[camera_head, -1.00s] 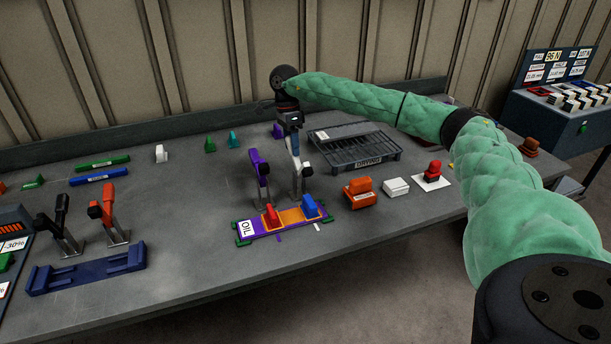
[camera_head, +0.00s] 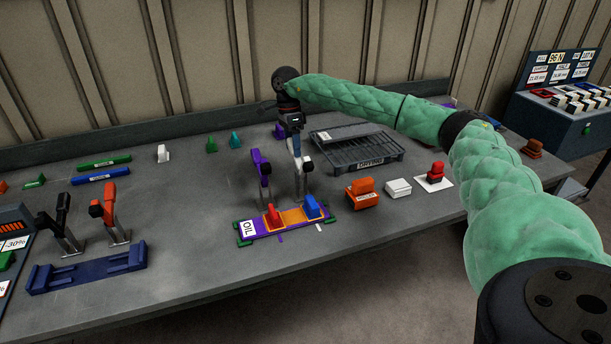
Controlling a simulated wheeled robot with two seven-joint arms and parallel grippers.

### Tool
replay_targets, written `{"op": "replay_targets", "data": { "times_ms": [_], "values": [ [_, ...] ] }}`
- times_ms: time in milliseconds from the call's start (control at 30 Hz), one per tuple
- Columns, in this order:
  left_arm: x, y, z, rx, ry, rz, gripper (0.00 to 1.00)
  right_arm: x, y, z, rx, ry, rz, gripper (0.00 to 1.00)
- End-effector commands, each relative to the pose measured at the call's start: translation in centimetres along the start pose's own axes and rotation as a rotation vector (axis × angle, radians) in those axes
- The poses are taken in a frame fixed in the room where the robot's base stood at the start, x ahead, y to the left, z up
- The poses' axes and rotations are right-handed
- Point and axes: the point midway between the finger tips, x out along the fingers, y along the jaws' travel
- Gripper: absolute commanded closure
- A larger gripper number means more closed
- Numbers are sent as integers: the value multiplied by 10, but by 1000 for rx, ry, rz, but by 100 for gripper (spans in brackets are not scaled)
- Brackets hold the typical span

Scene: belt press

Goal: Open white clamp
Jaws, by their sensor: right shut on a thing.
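The white clamp (camera_head: 304,163) stands upright on the table behind the right part of the purple and orange fixture (camera_head: 262,234) labelled OIL. My right gripper (camera_head: 294,134) reaches down from above and is shut on the upper handle of the white clamp. Its fingers are small and partly hidden against the handle. The purple clamp (camera_head: 263,172) stands just to the left, apart from my gripper. A red block (camera_head: 272,214) and a blue block (camera_head: 311,207) sit on the fixture. My left gripper is not in view.
A dark drying tray (camera_head: 365,153) lies right of the white clamp. An orange block (camera_head: 362,195), a white box (camera_head: 397,187) and a red button (camera_head: 435,173) stand at the right. Black and orange clamps (camera_head: 110,212) stand at the left by a blue fixture (camera_head: 88,270).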

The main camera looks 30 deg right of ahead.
Motion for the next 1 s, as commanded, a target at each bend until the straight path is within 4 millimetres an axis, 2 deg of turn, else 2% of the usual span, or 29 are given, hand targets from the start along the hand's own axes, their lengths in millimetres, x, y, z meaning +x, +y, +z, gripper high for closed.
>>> {"op": "replay_targets", "data": {
  "times_ms": [33, 167, 500, 1000],
  "values": [
    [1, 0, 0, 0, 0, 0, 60, 7, 0, 1, -2, 4, 7, 50],
    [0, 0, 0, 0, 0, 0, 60, 3, 0, 1, -2, 4, 7, 50],
    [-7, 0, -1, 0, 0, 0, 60, -24, 0, 0, -1, 0, 1, 56],
    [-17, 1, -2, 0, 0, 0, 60, -56, 0, 0, -1, 0, 1, 56]
  ]
}}
